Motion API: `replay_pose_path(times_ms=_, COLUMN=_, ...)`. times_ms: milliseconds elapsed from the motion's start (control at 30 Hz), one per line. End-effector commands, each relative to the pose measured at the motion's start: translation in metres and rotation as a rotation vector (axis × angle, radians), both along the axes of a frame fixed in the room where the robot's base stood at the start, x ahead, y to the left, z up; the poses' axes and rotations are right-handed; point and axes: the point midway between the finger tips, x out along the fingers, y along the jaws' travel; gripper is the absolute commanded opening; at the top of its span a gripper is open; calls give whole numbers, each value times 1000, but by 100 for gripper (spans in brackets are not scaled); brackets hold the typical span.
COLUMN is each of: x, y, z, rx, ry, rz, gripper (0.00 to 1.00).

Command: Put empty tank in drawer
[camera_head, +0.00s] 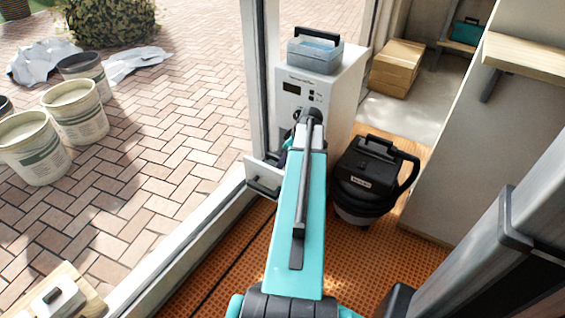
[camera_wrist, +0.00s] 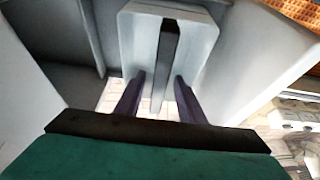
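A grey tank with a black handle (camera_head: 315,50) stands on top of the white machine (camera_head: 318,88). Its inside looks pale blue; I cannot tell if it holds water. A light drawer front (camera_head: 263,178) with a dark handle stands out low at the machine's left side. The drawer front also shows in the wrist view (camera_wrist: 200,42), with its dark bar handle (camera_wrist: 167,55) running down the middle. My gripper (camera_wrist: 159,82) has its fingers apart, one on each side of the handle, with visible gaps. In the head view my arm hides the gripper and part of the drawer.
A black vacuum (camera_head: 370,178) stands right of the machine on orange flooring. A cardboard box (camera_head: 397,68) lies behind it. A wooden shelf (camera_head: 525,55) juts from the right wall. White buckets (camera_head: 75,112) stand on paving outside the left frame.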

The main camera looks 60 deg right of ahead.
Motion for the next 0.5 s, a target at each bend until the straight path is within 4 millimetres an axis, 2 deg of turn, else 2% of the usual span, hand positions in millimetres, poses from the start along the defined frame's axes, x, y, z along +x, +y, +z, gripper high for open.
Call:
replay_pose_path(times_ms=33, x=-4, y=0, z=11, rx=-2, ry=-1, rz=-1, gripper=36)
replay_pose_path(times_ms=200, x=-15, y=0, z=36, rx=-1, ry=-1, rz=-2, gripper=36)
replay_pose_path(times_ms=500, x=-26, y=0, z=64, rx=-1, ry=0, rz=-1, gripper=36)
